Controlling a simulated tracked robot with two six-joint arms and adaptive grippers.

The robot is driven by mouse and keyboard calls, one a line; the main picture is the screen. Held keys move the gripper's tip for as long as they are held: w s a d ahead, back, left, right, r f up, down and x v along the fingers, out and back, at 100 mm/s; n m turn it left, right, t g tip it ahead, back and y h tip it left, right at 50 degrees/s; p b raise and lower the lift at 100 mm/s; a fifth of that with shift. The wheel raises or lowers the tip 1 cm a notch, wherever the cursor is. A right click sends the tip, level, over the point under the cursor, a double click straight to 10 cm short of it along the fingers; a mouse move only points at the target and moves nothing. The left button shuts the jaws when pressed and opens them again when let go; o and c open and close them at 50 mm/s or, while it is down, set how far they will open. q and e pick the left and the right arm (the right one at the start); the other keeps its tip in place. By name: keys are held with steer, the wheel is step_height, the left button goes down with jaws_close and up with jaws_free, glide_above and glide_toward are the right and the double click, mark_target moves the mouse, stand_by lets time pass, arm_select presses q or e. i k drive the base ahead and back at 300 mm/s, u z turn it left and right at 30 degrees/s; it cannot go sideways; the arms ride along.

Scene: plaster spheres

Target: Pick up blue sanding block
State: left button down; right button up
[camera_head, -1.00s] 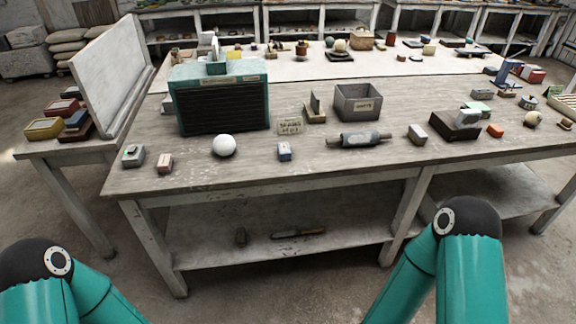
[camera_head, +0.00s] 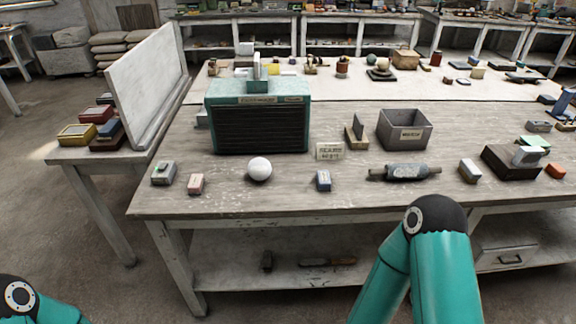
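A small block with blue sides and a pale top (camera_head: 323,181) stands near the front edge of the table (camera_head: 250,202), right of the white sphere (camera_head: 260,169). It looks like the blue sanding block, though it is small in view. Both my grippers are out of view. Only a teal link of my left arm shows at the bottom left corner. My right arm's elbow shows in front of the table, right of the block.
A pink block (camera_head: 196,184) and a grey block (camera_head: 163,173) stand left of the sphere. Behind are a teal cabinet (camera_head: 258,125), a small sign (camera_head: 330,151) and a grey bin (camera_head: 404,130). A dark roller (camera_head: 404,172) lies to the right.

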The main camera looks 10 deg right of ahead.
mark_target(323, 178)
steer(key=u, duration=0.05)
steer(key=i, duration=1.15)
steer(key=z, duration=0.45)
